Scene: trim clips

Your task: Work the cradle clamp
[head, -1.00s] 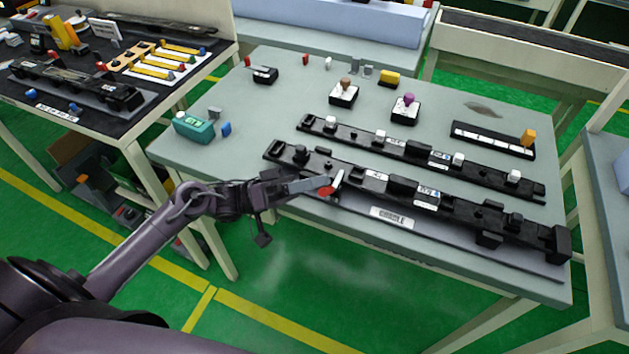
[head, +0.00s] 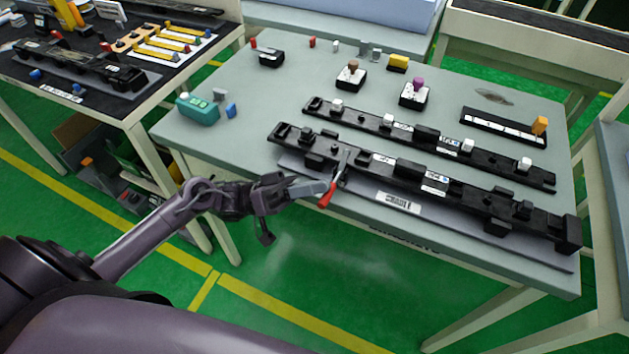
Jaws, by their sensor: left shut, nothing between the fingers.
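The cradle (head: 460,203) is a long black fixture along the front of the grey-green table, with a white label plate (head: 398,203) in front of it. The clamp (head: 343,168) sits near its left part, with a metal bar over the black body. Its red handle (head: 326,196) slants down toward the table's front edge. My left gripper (head: 322,188) comes in from the left, shut and empty, with its tips at the red handle. I cannot tell for sure whether they touch it. My right gripper is out of view.
A second black rail (head: 425,141) with white clips lies behind the cradle. A teal box (head: 198,110) stands at the table's left. Small button boxes (head: 351,78) and a yellow block (head: 398,62) stand at the back. A labelled strip (head: 500,127) lies at the right.

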